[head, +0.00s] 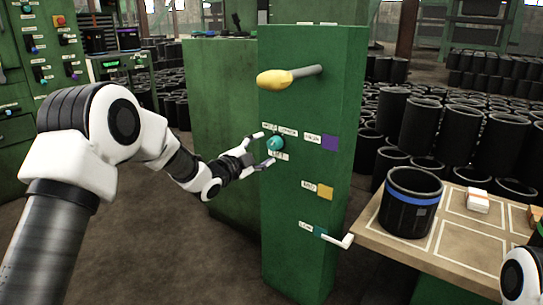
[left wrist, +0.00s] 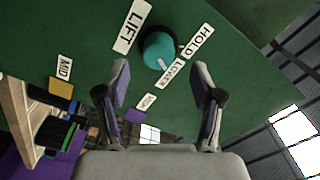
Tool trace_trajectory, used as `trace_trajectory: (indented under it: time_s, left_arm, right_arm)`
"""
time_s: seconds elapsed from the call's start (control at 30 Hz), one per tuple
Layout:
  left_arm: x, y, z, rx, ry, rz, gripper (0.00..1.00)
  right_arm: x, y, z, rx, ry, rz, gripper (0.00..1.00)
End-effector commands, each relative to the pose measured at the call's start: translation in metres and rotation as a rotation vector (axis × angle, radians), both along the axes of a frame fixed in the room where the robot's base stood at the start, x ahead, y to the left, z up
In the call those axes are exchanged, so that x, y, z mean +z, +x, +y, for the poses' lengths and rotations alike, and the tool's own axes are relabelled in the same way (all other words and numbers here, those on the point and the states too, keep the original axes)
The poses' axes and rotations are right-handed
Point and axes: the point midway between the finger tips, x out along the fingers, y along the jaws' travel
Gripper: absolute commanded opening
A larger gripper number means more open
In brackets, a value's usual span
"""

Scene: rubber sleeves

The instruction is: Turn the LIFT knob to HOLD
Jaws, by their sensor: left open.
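The teal round knob (head: 276,143) sits on the front of the green machine column, with small white labels around it. In the left wrist view the knob (left wrist: 160,49) has the LIFT label (left wrist: 133,26) on one side and the HOLD label (left wrist: 202,43) and LOWER label (left wrist: 172,74) on the other. My right gripper is not in view.
A yellow-ended lever (head: 289,77) sticks out above the knob. A table (head: 372,226) at right holds a black blue-banded sleeve (head: 411,203). Stacked black sleeves fill the background.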

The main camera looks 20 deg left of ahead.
Motion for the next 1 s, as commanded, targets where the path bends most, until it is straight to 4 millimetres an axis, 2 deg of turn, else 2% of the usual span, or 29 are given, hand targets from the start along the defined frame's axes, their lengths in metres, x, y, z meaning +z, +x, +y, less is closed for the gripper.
trace_trajectory:
  time_s: [0.03,0.2,0.47,0.5,0.67,1.0]
  left_arm:
    - [-0.005,0.010,-0.004,-0.001,0.002,-0.003,0.67]
    - [-0.003,0.033,-0.013,-0.001,0.001,-0.001,0.67]
    - [-0.001,0.038,-0.014,0.000,0.000,0.002,0.67]
    - [-0.001,0.038,-0.014,0.000,0.000,0.002,0.63]
    - [-0.001,0.038,-0.014,0.000,0.000,0.002,0.07]
    - [0.000,0.038,-0.014,0.001,-0.018,0.009,0.07]
  right_arm:
    - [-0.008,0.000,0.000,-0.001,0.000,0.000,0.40]
    - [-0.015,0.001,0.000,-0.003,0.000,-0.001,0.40]
    - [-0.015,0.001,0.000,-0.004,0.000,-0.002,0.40]
    - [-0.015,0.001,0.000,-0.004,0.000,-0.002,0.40]
    - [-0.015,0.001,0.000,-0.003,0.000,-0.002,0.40]
    - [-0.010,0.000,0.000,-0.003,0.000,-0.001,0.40]
